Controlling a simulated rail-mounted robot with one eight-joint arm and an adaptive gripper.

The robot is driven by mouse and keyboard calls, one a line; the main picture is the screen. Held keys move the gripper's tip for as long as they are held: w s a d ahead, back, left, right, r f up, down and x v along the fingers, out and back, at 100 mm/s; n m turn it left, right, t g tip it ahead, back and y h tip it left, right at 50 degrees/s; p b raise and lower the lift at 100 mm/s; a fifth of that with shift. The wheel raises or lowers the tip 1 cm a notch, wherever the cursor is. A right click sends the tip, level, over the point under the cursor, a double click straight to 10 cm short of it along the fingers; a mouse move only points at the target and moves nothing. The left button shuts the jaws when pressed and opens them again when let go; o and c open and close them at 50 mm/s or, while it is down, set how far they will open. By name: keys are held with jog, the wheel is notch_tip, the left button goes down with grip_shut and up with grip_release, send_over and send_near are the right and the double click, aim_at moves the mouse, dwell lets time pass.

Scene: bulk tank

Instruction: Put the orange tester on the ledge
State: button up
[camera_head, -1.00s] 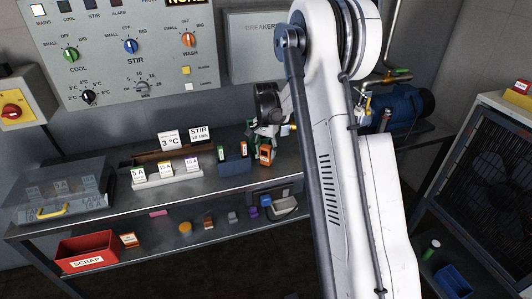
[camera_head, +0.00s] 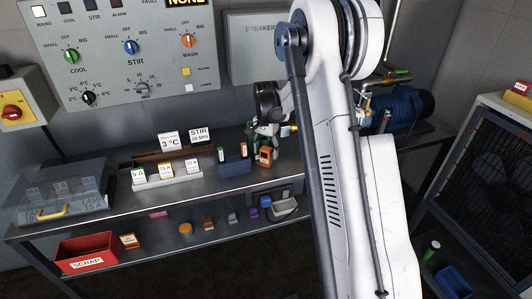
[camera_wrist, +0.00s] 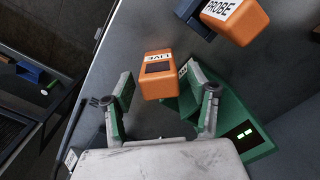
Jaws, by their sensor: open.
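An orange block marked LIVE with a dark window, apparently the tester (camera_wrist: 158,76), lies between my open fingers in the wrist view. In the head view, an orange piece, apparently the same one (camera_head: 265,157), is on the bench right of a blue holder. My gripper (camera_wrist: 160,88) has green pads either side of it; I cannot tell whether they touch it. A second orange piece marked PROBE (camera_wrist: 238,19) is at the top right of the wrist view. A brown ledge (camera_head: 150,157) is at the back of the bench, behind cards; I cannot confirm it is the task's ledge.
A green device with lit marks (camera_wrist: 238,128) sits close beside the right finger. The blue holder (camera_head: 236,167) holds upright pieces. A red scrap bin (camera_head: 86,256) is below.

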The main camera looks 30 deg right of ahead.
notch_tip(320, 180, up, 10)
jog(key=shift+r+p, duration=0.2)
jog(key=shift+p, duration=0.35)
jog(key=s+a+r+n+t, duration=0.4)
jog(key=s+a+r+n, duration=0.2)
jog(key=s+a+r, duration=0.85)
jog(key=s+a+f+n+t, duration=0.1)
jog(key=s+a+n, duration=0.1)
jog(key=s, duration=0.8)
jog(key=s+a+f+n+t, duration=0.1)
jog(key=s+a+n+t, duration=0.1)
jog(key=s, duration=0.8)
jog(key=shift+s+a+f+n, duration=0.2)
jog(key=shift+a+f+n, duration=0.3)
jog(key=shift+a, duration=0.5)
jog(key=shift+r, duration=0.1)
